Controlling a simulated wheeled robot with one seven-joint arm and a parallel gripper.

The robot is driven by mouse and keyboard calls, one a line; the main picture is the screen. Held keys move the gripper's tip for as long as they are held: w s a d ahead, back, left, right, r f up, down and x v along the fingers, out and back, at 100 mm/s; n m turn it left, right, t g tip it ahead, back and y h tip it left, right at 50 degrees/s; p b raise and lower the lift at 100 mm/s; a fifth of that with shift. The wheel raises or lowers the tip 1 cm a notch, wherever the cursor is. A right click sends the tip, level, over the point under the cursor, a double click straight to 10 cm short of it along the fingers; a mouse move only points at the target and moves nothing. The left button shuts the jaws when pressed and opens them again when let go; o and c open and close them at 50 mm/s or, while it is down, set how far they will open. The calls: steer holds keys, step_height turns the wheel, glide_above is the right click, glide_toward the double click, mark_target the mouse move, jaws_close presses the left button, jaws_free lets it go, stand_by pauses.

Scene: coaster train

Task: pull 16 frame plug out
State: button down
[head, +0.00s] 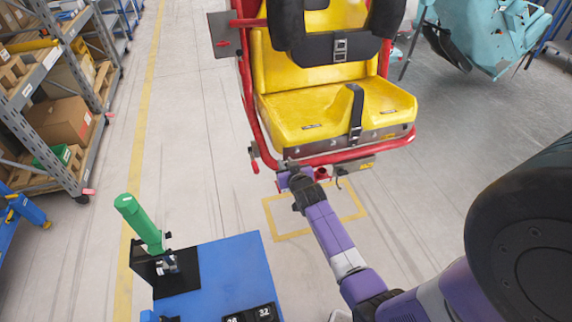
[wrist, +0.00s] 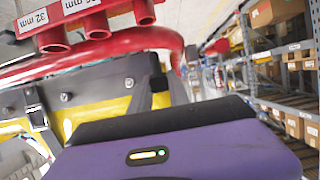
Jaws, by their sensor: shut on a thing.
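My gripper (head: 290,172) is at the front lower edge of the yellow seat (head: 300,118), by its red tube frame (head: 375,148). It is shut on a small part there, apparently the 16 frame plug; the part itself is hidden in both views. In the wrist view my purple gripper body (wrist: 180,155) fills the bottom. Above it are short red tube sockets (wrist: 50,40), one labelled 32 mm; another label is cut off and ends in "6 mm". I cannot tell how far the plug sits in its socket.
A blue bench (head: 235,262) with a green-handled tool (head: 138,222) stands at the lower left. Shelving with boxes (head: 60,122) lines the left side. A turquoise seat unit (head: 490,35) is at the back right. The floor between shelves and seat is clear.

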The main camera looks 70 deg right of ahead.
steer(key=shift+r+p, duration=1.2)
steer(key=shift+r, duration=0.75)
